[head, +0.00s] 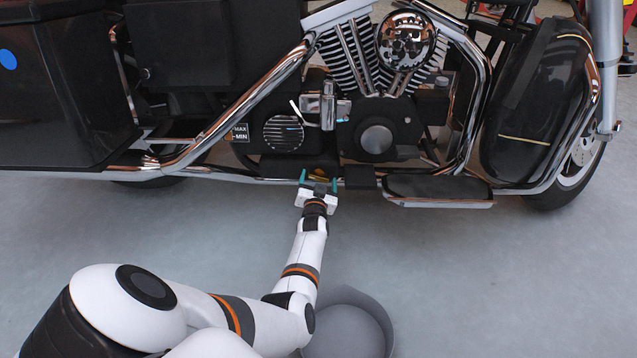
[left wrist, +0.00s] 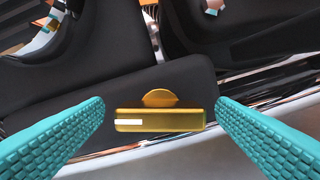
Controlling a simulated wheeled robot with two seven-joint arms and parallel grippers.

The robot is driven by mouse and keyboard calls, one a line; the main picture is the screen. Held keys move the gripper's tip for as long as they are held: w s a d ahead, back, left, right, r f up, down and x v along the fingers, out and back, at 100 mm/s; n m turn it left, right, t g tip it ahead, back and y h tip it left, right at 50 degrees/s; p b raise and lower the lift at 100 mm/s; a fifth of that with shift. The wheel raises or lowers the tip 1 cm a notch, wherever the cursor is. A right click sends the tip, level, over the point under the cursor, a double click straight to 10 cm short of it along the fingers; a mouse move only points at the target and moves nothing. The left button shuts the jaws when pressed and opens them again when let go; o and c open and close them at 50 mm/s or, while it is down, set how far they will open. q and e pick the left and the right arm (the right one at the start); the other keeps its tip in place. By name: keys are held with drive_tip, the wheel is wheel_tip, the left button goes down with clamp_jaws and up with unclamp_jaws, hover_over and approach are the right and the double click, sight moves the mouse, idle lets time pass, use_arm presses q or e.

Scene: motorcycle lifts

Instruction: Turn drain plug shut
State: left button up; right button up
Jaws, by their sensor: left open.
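The drain plug is a brass-coloured piece with a flat bar handle (left wrist: 160,121) and a rounded part behind it. It sits on the dark underside block of the motorcycle, between my fingers in the left wrist view. A white mark shows at the left end of the bar. In the head view a bit of the brass plug (head: 319,172) shows just beyond my gripper. My left gripper (head: 319,180) is open, with teal fingers on either side of the bar. In the left wrist view the fingers (left wrist: 160,118) stand apart from it. My right gripper is not in view.
The motorcycle (head: 375,140) fills the back, with a chrome frame tube (head: 230,115) and a footboard (head: 437,188) right of my gripper. A grey round pan (head: 347,330) stands on the floor beside my left arm. The grey floor (head: 480,290) at right is clear.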

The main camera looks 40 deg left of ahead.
use_arm(q)
drive_tip(key=c, duration=1)
drive_tip(key=shift+m, duration=0.4)
drive_tip(key=m+p, duration=0.1)
drive_tip(key=m, duration=0.2)
drive_tip(key=shift+h, duration=0.3)
drive_tip(key=m, duration=0.7)
drive_tip(key=shift+d+f+m+h, duration=0.1)
drive_tip(key=shift+m+h, duration=0.3)
drive_tip(key=shift+m+b, duration=0.4)
drive_tip(key=shift+m, duration=1.5)
